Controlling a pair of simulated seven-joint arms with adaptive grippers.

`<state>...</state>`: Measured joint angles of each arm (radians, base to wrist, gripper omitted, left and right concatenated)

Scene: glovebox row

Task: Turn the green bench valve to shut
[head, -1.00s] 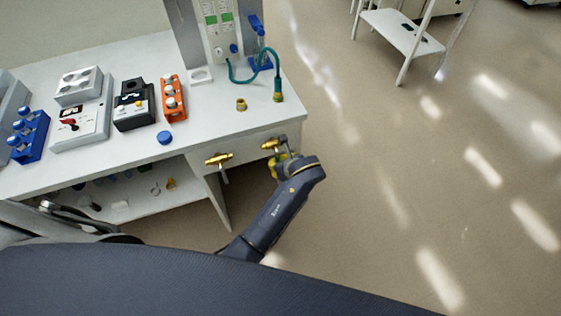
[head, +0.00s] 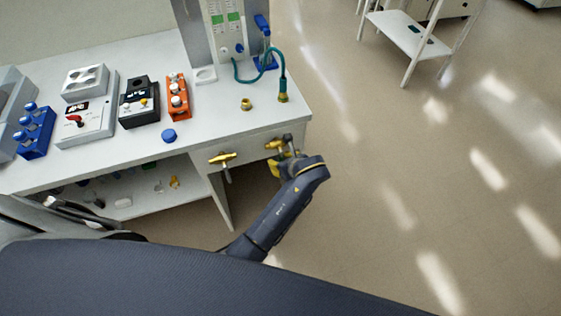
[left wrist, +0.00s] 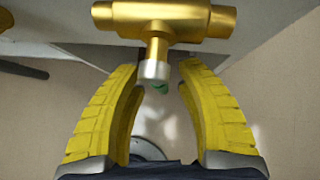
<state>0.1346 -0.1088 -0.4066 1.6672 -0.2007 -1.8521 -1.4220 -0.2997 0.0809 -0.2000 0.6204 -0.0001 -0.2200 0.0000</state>
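Two brass valves sit on the front edge of the bench in the head view: a left one (head: 222,159) with a grey handle hanging down, and a right one (head: 275,145). My left gripper (head: 283,158) is at the right valve, with its yellow fingers partly hidden by my wrist. In the left wrist view, this brass valve (left wrist: 170,17) crosses the top, and its stem ends in a grey cap (left wrist: 154,70) with a green spot. The yellow fingers (left wrist: 159,68) are open, one on each side of the cap, with gaps visible. My right gripper is not in view.
The bench top (head: 215,125) carries a blue knob (head: 169,135), an orange block (head: 179,97), switch boxes and a panel with a green hose (head: 283,80). A shelf (head: 140,203) lies under it. Floor to the right is clear up to a white cart (head: 405,40).

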